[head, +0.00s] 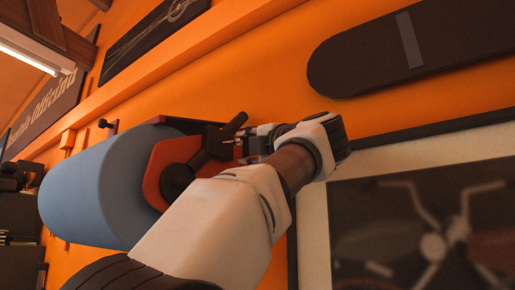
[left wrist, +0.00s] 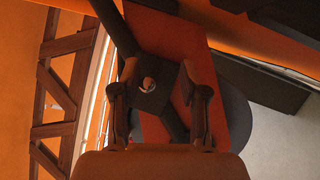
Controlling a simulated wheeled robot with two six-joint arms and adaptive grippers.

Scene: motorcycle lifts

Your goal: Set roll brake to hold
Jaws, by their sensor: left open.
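A blue roll (head: 85,195) is mounted on the orange wall at the left of the head view. A red end plate (head: 158,165) stands at its right end and also shows in the left wrist view (left wrist: 165,30). A black brake lever with crossed arms (head: 215,142) sits on the plate. In the left wrist view its hub (left wrist: 155,95) has a round bolt. My left gripper (head: 245,142) is open at the lever's right side. In the left wrist view its two fingers (left wrist: 159,95) stand either side of the hub; whether they touch it is unclear. My right gripper is out of view.
A framed motorcycle picture (head: 310,215) hangs at the lower right, close to my left wrist. A dark rounded board (head: 450,45) is on the wall above it. A long orange ledge (head: 190,50) runs above the roll.

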